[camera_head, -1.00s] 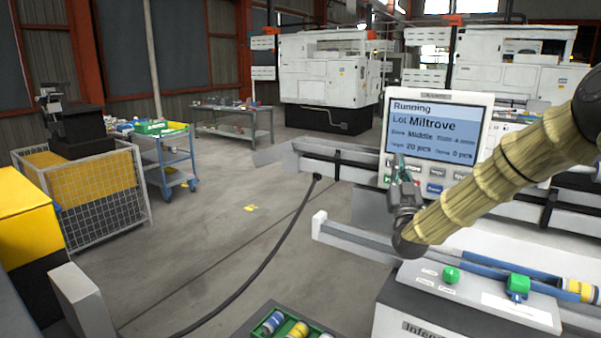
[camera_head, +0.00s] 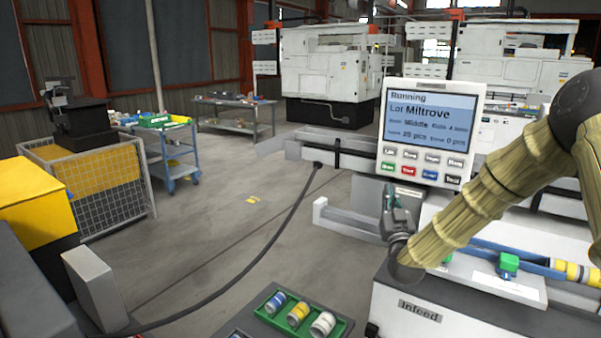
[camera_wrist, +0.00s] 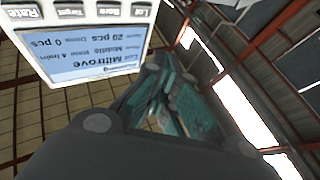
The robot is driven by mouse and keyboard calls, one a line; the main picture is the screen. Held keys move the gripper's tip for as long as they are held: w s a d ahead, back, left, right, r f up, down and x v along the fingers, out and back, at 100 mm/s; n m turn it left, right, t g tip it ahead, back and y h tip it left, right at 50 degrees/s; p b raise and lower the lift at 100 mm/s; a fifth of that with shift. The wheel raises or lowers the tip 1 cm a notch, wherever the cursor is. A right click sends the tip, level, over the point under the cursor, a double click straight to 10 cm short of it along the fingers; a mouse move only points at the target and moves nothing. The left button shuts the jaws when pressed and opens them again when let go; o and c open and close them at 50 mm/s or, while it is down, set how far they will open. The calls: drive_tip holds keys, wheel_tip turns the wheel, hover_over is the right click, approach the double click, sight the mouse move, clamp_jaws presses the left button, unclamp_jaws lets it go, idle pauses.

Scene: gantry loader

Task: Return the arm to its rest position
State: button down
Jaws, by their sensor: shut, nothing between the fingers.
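My gripper (camera_head: 388,192) is shut and empty at the end of my tan-sleeved arm. In the head view it points up, just below and in front of the control panel (camera_head: 430,120). The gripper's fingers (camera_wrist: 165,85) also show in the wrist view, with the panel screen upside down to their left. The screen reads Running, Lot Miltrove, Middle, 20 pcs and 0 pcs. Rows of buttons below the screen are clear of the gripper, and I see no contact with them.
The infeed station (camera_head: 420,308) with a green knob (camera_head: 509,262) lies below my arm. A green tray (camera_head: 268,316) holds blue, yellow and white cylinders. A wire-mesh bin (camera_head: 112,205) and blue cart (camera_head: 160,150) stand left. A dark cable crosses the open floor.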

drive_tip(key=s+a+f+g+y+b, duration=0.1)
drive_tip(key=s+a+f+g, duration=0.1)
drive_tip(key=f, duration=0.6)
drive_tip(key=s+a+f+g+b, duration=0.1)
drive_tip(key=s+f+g, duration=0.15)
drive_tip(key=f, duration=0.55)
drive_tip(key=s+a+f+g+y+b, duration=0.1)
drive_tip(key=s+a+f, duration=0.15)
drive_tip(key=f, duration=0.55)
drive_tip(key=s+f+g+b, duration=0.1)
drive_tip(key=s+f+g, duration=0.2)
drive_tip(key=s+f, duration=0.5)
drive_tip(key=s+f+g+b, duration=0.1)
drive_tip(key=s+f+g, duration=0.2)
drive_tip(key=s+f, duration=0.55)
drive_tip(key=s+f+g+b, duration=0.2)
drive_tip(key=s+f+g, duration=0.4)
drive_tip(key=s+f, duration=1.1)
drive_tip(key=s+d+f+g+b, duration=0.1)
drive_tip(key=s+f+g, duration=0.1)
drive_tip(key=s, duration=0.8)
drive_tip(key=s+d+f+g+h+b, duration=0.1)
drive_tip(key=s+f+g, duration=0.2)
drive_tip(key=s, duration=0.7)
drive_tip(key=shift+s+d+h, duration=0.3)
drive_tip(key=shift+s, duration=0.05)
